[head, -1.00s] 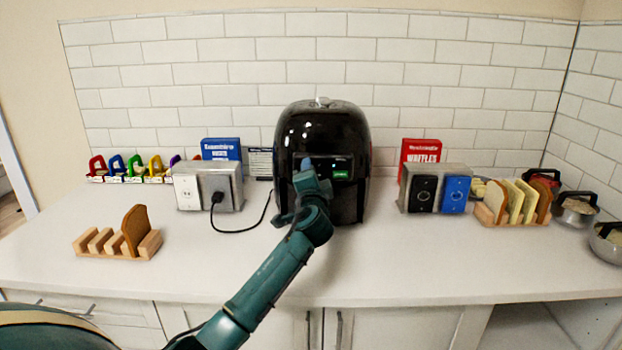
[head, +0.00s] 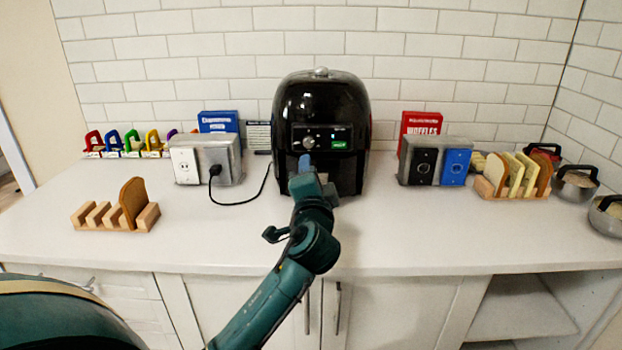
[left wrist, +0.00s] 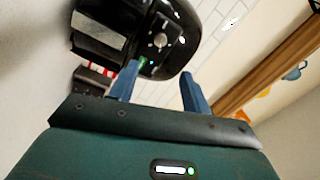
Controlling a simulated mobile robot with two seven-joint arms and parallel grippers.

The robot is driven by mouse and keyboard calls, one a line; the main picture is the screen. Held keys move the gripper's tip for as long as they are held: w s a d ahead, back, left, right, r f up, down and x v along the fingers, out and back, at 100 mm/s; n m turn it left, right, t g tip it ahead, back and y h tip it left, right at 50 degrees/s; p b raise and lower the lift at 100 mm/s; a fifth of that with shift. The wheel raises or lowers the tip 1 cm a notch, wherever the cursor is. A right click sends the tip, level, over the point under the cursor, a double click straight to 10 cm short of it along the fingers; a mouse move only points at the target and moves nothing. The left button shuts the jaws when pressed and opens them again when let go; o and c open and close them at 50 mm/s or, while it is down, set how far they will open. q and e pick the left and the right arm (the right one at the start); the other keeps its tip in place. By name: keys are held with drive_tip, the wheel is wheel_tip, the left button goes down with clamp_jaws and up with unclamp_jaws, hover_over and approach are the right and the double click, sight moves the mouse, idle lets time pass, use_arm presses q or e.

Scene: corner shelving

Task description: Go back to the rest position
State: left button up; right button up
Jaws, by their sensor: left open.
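My left gripper (head: 308,178) is in front of the black air fryer (head: 322,100), below its control panel (head: 323,139). In the left wrist view, its two blue fingers stand apart with nothing between them (left wrist: 160,78). The air fryer (left wrist: 112,25) appears tilted beyond the fingers there, with its knob and a green light visible. In the head view, the gripper hides part of the fryer's lower front. My right gripper is in neither view.
A wooden rack (head: 90,215) with one toast slice stands at the left. A plugged-in outlet box (head: 208,160) is left of the fryer; a switch box (head: 432,165), a bread rack (head: 515,194) and pots (head: 606,216) are right. The front counter is mostly clear.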

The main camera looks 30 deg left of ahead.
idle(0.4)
use_arm(q)
drive_tip(key=s+f+g+h, duration=0.1)
drive_tip(key=f, duration=0.2)
drive_tip(key=s+d+f+n+g+h, duration=0.1)
drive_tip(key=s+f, duration=0.1)
drive_tip(key=f, duration=0.2)
drive_tip(key=s+f, duration=0.2)
drive_tip(key=f, duration=0.1)
drive_tip(key=shift+s+d+f+n+g+h, duration=0.1)
drive_tip(key=shift+d+f+n+g+h, duration=0.1)
drive_tip(key=shift+d+n+g+h, duration=0.15)
drive_tip(key=s+d+f+n+g+h, duration=0.1)
drive_tip(key=s+d+f+g+h, duration=0.3)
drive_tip(key=s, duration=0.5)
drive_tip(key=s+d+f+n+g+h, duration=0.1)
drive_tip(key=s+d+f+n+g, duration=0.15)
drive_tip(key=s+f, duration=0.5)
drive_tip(key=s+d+f+g+h, duration=0.3)
drive_tip(key=s+d+f, duration=0.15)
drive_tip(key=s, duration=0.55)
drive_tip(key=w+d+f+t+h+p, duration=0.3)
drive_tip(key=w+d+t, duration=0.3)
drive_tip(key=w+t, duration=0.1)
drive_tip(key=shift+f+m, duration=0.3)
drive_tip(key=shift+f, duration=0.05)
